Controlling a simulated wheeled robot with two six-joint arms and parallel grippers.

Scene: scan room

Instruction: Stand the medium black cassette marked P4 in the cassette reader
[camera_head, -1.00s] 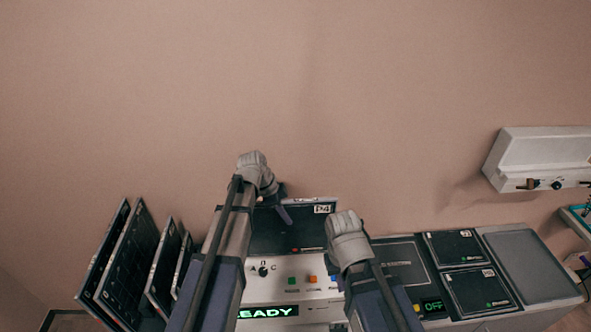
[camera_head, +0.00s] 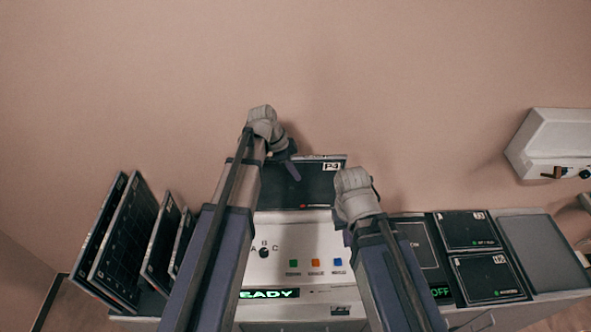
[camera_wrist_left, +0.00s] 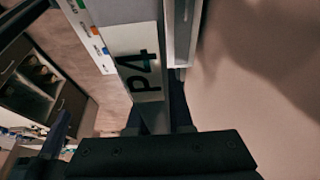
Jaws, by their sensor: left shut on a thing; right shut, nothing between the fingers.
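The black cassette marked P4 (camera_head: 317,186) stands roughly upright at the rear top edge of the cassette reader (camera_head: 312,240), its white label at the upper right. My left gripper (camera_head: 292,166) is shut on its upper edge. In the left wrist view the P4 label (camera_wrist_left: 142,62) is close to the fingers, beside a pale rail-like edge. I cannot tell whether the cassette's lower edge is in the reader. My right gripper (camera_head: 348,237) is shut and empty in front of the reader's right part; its fingers are mostly hidden.
The reader's display (camera_head: 268,294) is lit, partly hidden by my left arm. Several dark cassettes (camera_head: 128,240) lean in a rack at left. Two smaller black cassettes (camera_head: 487,277) lie on the right counter beside a grey pad (camera_head: 548,252). A white wall unit (camera_head: 560,140) hangs at right.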

